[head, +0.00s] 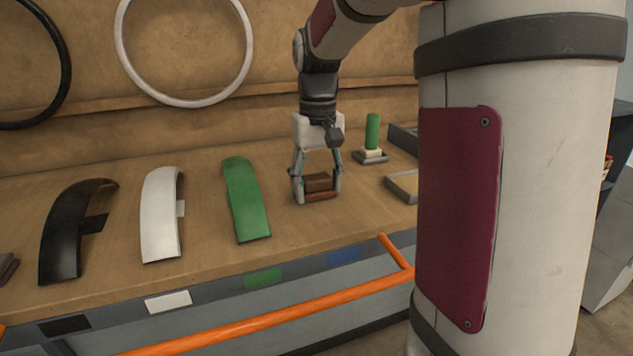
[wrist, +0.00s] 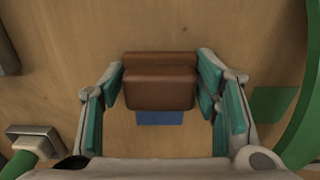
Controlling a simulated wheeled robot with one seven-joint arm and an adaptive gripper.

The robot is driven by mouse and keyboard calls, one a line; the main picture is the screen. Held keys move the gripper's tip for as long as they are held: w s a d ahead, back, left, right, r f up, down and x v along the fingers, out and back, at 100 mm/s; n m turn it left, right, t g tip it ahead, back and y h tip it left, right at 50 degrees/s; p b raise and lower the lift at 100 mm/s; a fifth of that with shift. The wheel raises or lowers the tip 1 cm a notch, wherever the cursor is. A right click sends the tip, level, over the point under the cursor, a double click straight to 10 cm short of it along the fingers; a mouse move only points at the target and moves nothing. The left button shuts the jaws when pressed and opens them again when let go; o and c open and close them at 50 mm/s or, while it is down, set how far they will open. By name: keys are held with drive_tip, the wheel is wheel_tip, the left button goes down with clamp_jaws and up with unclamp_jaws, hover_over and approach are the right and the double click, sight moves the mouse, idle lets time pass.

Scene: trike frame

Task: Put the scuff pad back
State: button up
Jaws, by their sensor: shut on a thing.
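A brown two-part block (head: 318,183), which I take to be the scuff pad, is between the fingers of my gripper (head: 318,195) over the wooden bench. The wrist view shows the block (wrist: 158,90) with one part set in front of the other, and the teal-lined fingers of my gripper (wrist: 161,72) close against its two ends. The gripper is shut on it. I cannot tell whether its underside touches the bench. A blue patch (wrist: 160,118) shows partly from under the block in the wrist view; the rest is hidden.
A green curved fender (head: 246,200) lies left of my gripper, with white (head: 161,215) and black (head: 70,230) fenders further left. A green-handled tool (head: 372,135) stands on a base to the right, near a grey-edged flat item (head: 403,187). An orange rail (head: 270,314) runs along the front.

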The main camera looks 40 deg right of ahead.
sight(317, 178)
drive_tip(key=shift+f, duration=0.15)
drive_tip(key=o, duration=1.1)
wheel_tip(317, 178, up, 12)
drive_tip(key=b, duration=0.2)
drive_tip(key=s+a+f+n+t, duration=0.1)
drive_tip(key=s+a+f+t, duration=0.1)
drive_tip(key=s+a+f, duration=0.3)
drive_tip(key=s+a+f+n+t, duration=0.2)
drive_tip(key=s+a+f, duration=0.3)
drive_tip(key=s+a, duration=0.5)
drive_tip(key=shift+a+f+t, duration=0.25)
drive_tip(key=shift+a+t, duration=0.25)
drive_tip(key=shift+t, duration=0.3)
